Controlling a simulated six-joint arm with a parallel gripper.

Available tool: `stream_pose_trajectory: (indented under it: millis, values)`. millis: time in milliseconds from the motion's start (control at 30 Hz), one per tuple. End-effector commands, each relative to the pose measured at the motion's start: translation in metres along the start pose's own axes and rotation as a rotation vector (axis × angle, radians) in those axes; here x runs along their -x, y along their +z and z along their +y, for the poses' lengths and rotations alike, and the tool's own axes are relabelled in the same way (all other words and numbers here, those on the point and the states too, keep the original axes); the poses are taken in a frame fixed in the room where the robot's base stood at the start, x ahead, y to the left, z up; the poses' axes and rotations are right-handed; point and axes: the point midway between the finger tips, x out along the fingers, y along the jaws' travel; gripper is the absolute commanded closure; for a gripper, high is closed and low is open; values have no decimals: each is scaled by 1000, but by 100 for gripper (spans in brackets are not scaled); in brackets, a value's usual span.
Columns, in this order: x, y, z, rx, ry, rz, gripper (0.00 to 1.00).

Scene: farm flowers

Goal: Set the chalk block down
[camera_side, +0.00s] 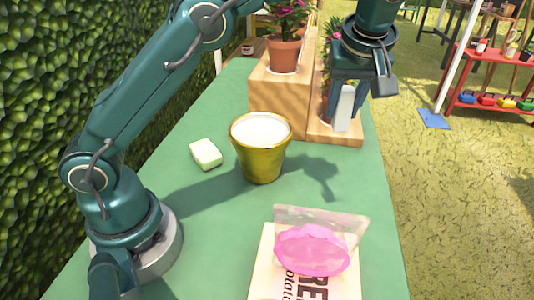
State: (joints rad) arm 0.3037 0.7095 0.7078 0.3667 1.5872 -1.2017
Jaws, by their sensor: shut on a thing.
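My gripper (357,88) is at the upper right, pointing down. It is shut on a white upright block, the chalk block (344,110), which hangs below the fingers. In the picture the block overlaps the lower wooden step. The gripper's shadow falls on the green table to the left and nearer, so the block looks held in the air; its exact height I cannot tell. A second pale, cream-white block (205,154) lies on the table left of the gold pot.
A gold pot (262,162) with white filling stands mid-table on the green table (225,215). A wooden stepped stand (276,92) holds potted flowers (285,52) behind. A clear bag with pink contents (312,250) lies on a lettered board (262,270) in front.

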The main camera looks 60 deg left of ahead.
Motion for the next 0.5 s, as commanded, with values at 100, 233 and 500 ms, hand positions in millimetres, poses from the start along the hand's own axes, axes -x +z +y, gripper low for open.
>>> stream_pose_trajectory:
  millis: [100,233,500]
  values:
    - [8,23,15,-81,34,1,100]
    - [14,42,25,-144,57,1,100]
    - [-8,48,24,-136,53,0,100]
